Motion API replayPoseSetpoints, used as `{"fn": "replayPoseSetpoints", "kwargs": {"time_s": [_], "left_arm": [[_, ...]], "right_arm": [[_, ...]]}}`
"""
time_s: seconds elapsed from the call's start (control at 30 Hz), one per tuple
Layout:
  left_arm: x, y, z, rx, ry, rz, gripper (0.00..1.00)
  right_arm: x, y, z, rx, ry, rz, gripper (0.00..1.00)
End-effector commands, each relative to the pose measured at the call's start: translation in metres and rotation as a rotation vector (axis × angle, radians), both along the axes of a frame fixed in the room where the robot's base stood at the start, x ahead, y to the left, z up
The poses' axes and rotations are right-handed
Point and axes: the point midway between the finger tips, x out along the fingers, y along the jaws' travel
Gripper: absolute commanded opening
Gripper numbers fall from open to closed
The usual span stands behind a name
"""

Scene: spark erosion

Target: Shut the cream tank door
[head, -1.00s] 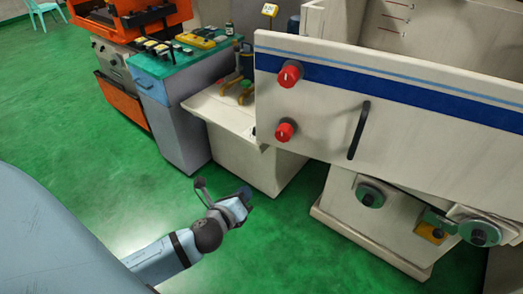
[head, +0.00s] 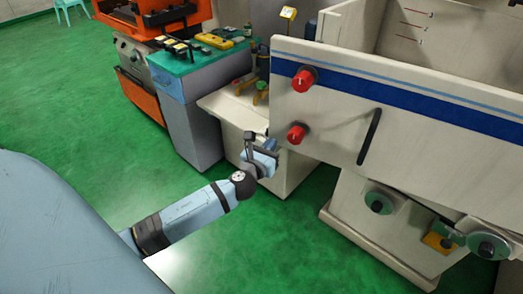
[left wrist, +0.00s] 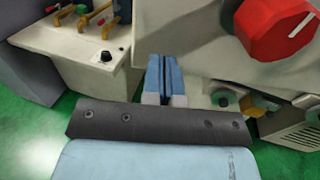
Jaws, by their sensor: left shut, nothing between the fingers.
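The cream tank door (head: 330,122) is a long panel with a blue stripe, two red knobs and a black upright bar handle (head: 369,137). It stands in front of the open-topped tank (head: 345,25), whose inside shows above it. My left gripper (head: 269,146) is shut and empty, near the door's lower left corner. In the left wrist view its blue fingers (left wrist: 164,75) are together, with a large red knob (left wrist: 275,28) at upper right on the door's cream face. I cannot tell whether the fingers touch the door. My right gripper is not in view.
A cream cabinet (head: 230,108) with coloured valves stands behind my gripper. A grey cabinet (head: 193,125) with a green top and an orange machine (head: 140,92) stand further left. Handwheels (head: 380,202) sit below the door. Green floor (head: 75,120) is clear at left.

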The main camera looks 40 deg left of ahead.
Motion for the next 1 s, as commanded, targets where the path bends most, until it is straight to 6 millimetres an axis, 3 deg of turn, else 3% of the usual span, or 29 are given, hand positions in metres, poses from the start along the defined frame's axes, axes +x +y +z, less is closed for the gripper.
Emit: {"fn": "replayPoseSetpoints", "kwargs": {"time_s": [0.2,0.67,0.77,1.0], "left_arm": [[0.021,0.003,0.0,-0.001,0.001,0.0,0.0],[0.027,0.004,-0.001,-0.001,0.0,-0.003,0.0],[0.041,0.005,-0.003,-0.001,-0.001,-0.019,0.0],[0.104,0.013,-0.007,0.0,-0.001,-0.086,0.0]], "right_arm": [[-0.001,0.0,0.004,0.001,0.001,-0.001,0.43],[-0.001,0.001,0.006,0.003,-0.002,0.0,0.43],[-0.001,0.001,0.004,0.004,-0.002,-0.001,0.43],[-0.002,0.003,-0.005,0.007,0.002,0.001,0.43]]}}
